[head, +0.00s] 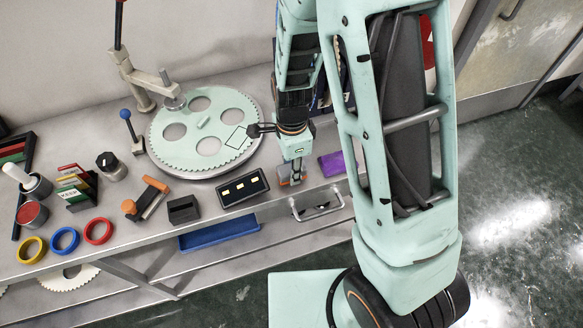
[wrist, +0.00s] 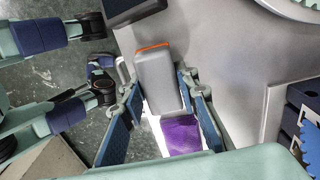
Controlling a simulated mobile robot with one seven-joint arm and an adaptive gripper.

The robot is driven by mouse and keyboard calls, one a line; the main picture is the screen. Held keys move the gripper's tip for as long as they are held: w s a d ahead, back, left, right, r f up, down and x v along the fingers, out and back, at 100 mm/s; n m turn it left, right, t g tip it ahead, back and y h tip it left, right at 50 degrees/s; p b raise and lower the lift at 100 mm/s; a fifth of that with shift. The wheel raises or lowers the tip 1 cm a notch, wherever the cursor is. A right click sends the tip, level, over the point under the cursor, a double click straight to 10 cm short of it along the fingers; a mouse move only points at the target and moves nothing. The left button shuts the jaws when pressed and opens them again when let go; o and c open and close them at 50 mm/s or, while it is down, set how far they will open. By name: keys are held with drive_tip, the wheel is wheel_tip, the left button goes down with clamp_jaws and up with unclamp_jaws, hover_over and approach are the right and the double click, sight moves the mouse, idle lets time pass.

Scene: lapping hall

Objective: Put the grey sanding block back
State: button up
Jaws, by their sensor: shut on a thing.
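The grey sanding block (head: 291,178), with an orange edge, is at the front of the bench, below my wrist in the head view. In the wrist view, the grey block (wrist: 157,78) sits between the two blue-padded fingers of my gripper (wrist: 160,100). My gripper (head: 292,168) is shut on it. I cannot tell whether the block touches the bench or hangs just above it. A purple block (head: 335,163) lies to its right in the head view; a purple patch also shows between the fingers in the wrist view (wrist: 180,135).
A black box with yellow marks (head: 243,188) stands close on the left, with a small black holder (head: 183,210) beyond it. A large toothed disc (head: 205,168) lies behind. A blue tray (head: 220,232) sits below the bench edge, near a metal handle (head: 316,209).

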drive_tip(key=shift+f, duration=0.75)
drive_tip(key=shift+f, duration=0.15)
drive_tip(key=o, duration=1.2)
wheel_tip(320, 180, up, 12)
drive_tip(key=shift+r+p, duration=0.15)
drive_tip(key=shift+p, duration=0.25)
